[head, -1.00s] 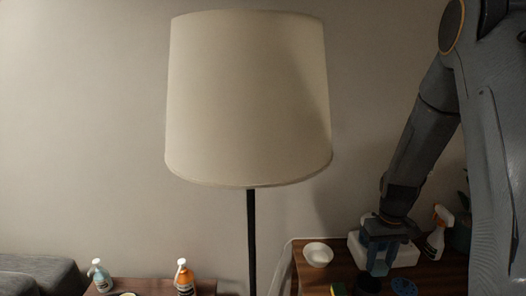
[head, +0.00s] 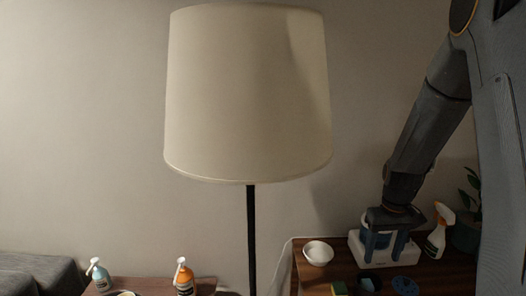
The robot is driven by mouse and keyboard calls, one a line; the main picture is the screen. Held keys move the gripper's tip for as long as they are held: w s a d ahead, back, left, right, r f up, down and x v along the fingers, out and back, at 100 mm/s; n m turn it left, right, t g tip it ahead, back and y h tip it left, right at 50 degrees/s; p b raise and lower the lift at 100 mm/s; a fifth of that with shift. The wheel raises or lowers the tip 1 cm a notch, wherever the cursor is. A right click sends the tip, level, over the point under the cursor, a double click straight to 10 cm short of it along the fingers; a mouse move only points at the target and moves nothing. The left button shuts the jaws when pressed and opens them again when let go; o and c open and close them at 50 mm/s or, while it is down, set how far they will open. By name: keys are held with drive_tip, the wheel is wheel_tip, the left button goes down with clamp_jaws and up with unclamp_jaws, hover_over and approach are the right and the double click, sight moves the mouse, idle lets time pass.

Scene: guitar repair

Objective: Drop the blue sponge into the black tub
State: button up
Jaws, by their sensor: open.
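The black tub (head: 361,286) stands low in the picture on the wooden table. A small blue patch, which looks like the blue sponge (head: 368,285), shows inside the tub's opening; most of it is hidden by the tub. My gripper (head: 381,258) is above and slightly right of the tub, clear of it. Its two fingers point down and are spread apart, with nothing seen held between them.
A dark blue round item (head: 405,286) lies right of the tub, and a green and yellow sponge (head: 339,288) left of it. A white bowl (head: 318,252), a white box (head: 411,254) and a spray bottle (head: 437,238) stand farther back. A lamp (head: 248,95) rises at centre.

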drive_tip(key=shift+r+b, duration=0.5)
drive_tip(key=shift+r, duration=1.95)
drive_tip(key=s+a+f+t+b, duration=0.1)
drive_tip(key=s+a+b, duration=0.1)
drive_tip(key=s+a, duration=1.3)
